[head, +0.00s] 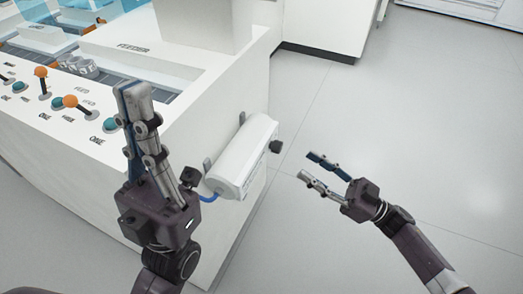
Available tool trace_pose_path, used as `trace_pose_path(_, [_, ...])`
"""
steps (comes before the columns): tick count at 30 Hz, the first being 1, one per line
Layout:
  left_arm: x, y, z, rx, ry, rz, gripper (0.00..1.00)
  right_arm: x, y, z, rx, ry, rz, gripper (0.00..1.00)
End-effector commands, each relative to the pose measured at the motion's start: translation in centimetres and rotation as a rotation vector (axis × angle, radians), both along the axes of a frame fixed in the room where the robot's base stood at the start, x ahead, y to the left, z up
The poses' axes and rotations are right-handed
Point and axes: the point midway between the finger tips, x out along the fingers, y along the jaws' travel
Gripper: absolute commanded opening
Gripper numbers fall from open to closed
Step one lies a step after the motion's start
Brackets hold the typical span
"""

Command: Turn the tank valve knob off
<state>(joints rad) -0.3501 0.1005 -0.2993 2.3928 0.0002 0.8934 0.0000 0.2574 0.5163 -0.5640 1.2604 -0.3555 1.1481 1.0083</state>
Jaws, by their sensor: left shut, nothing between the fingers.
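A white tank (243,158) is mounted on the side wall of the white machine. A small dark knob (276,146) sticks out at its right side. Another dark knob-like part (190,177) shows at its lower left, close beside my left gripper; I cannot tell whether they touch or which one is the valve knob. My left gripper (133,92) is shut and empty, its fingers pointing up in front of the machine's corner. My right gripper (309,166) is open and empty, over the floor to the right of the tank, apart from the right knob.
The white machine (215,95) fills the left, with orange-topped levers (70,101) and teal buttons (111,125) on its panel. A blue hose (208,197) leaves the tank's lower left. The grey floor (420,130) on the right is clear.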

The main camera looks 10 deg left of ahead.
Motion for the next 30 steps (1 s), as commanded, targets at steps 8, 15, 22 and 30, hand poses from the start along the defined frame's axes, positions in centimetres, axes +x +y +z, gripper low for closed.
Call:
trace_pose_path(8, [-0.5, 0.1, -0.2, -0.006, -0.015, -0.001, 0.0, 0.4, 2.1, 0.9, 0.002, -0.007, 0.012, 0.4])
trace_pose_path(15, [-0.4, 0.1, -0.7, -0.005, -0.014, -0.001, 0.0, 1.5, 5.5, 2.3, 0.002, -0.006, 0.011, 0.4])
trace_pose_path(22, [-0.4, 0.1, -0.9, -0.005, -0.013, -0.001, 0.0, 2.1, 6.9, 2.9, 0.0, -0.004, 0.008, 0.4])
trace_pose_path(30, [-0.4, 0.1, -0.9, -0.004, -0.012, -0.001, 0.0, 2.1, 6.9, 2.9, 0.0, -0.003, 0.007, 0.37])
